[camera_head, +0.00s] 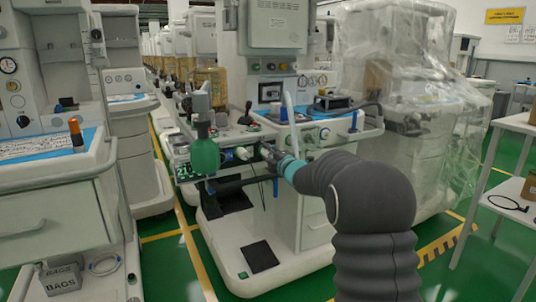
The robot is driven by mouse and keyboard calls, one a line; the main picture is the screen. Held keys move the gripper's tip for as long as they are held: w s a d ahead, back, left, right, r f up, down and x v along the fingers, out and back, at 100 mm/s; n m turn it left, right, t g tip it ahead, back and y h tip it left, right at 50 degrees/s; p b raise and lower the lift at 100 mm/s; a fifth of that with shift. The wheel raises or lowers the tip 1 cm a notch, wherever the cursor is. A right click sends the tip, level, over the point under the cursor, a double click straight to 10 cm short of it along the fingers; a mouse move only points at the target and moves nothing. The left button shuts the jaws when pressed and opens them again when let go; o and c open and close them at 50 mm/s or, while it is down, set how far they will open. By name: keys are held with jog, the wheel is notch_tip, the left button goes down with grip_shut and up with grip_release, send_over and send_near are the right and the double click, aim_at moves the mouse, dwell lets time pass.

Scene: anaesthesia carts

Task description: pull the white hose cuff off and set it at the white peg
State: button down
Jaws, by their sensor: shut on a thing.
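My gripper (258,154) reaches left from the teal ring at the end of my grey arm, in front of the middle anaesthesia cart. Its fingers are small and dark here. It is shut on the white hose cuff (242,153), a small pale piece at the fingertips. A blue fitting (226,156) is just left of the cuff; I cannot tell whether the two touch. A slim white upright piece (290,106) stands at the cart's worktop, above and right of my gripper; I cannot tell whether it is the white peg.
A green bag or canister (205,157) hangs left of my gripper, close by. The cart's worktop (345,135) carries a dark device. A plastic-covered cart (420,100) stands right, another cart (50,190) left. A white table (510,190) is at the far right. Green floor shows between carts.

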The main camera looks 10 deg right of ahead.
aim_at(271, 153)
jog(key=b+v, duration=0.2)
jog(key=v, duration=0.4)
jog(key=shift+b, duration=0.35)
dwell(0.9)
dwell(0.4)
jog(key=shift+a+r, duration=0.15)
jog(key=shift+r, duration=0.15)
jog(key=s+f+m+h, duration=0.1)
jog(key=s+f, duration=0.4)
jog(key=f, duration=0.8)
jog(key=s+f+m+h+p, duration=0.1)
jog(key=s+f, duration=0.4)
jog(key=f, duration=0.8)
jog(key=s+f+m+h, duration=0.1)
jog(key=s+f+h, duration=0.2)
jog(key=f, duration=1)
jog(key=shift+s+a+f+m+t+h+p, duration=0.25)
jog(key=shift+s+a+t+p, duration=0.2)
jog(key=shift+s, duration=0.65)
jog(key=shift+r, duration=0.1)
